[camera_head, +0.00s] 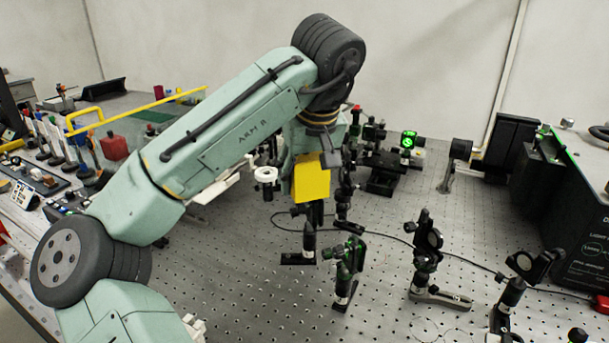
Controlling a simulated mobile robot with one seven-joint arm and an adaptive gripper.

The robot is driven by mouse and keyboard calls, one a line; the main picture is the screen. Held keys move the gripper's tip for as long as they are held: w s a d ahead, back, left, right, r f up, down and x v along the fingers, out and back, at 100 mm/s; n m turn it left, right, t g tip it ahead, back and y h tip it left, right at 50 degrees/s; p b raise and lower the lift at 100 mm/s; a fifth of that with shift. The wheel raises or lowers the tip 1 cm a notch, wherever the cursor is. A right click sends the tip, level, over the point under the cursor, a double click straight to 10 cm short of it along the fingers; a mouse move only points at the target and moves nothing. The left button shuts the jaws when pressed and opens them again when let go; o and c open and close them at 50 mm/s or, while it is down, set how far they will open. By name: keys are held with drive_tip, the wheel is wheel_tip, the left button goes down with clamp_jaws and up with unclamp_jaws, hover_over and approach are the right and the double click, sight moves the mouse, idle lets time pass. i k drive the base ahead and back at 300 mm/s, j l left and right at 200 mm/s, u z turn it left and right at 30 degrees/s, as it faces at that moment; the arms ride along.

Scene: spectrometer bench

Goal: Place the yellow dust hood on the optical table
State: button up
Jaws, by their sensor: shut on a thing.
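The yellow dust hood (311,182) is a small yellow box shape near the middle of the view, below my wrist. My gripper (298,150) is shut on it; the fingers are mostly hidden behind my own arm and the hood. The hood is in front of the optical table (245,295), a grey surface with a grid of holes. I cannot tell whether the hood touches the table or an optic post behind or below it.
Post-mounted optics (345,265) stand close below the hood, with another mount (425,250) to the right. A black laser housing (560,215) fills the right side. A cable crosses the table. Bare table shows at front left. A cluttered control panel (40,180) lies left.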

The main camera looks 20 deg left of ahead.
sight(200, 296)
drive_tip(key=k, duration=1.5)
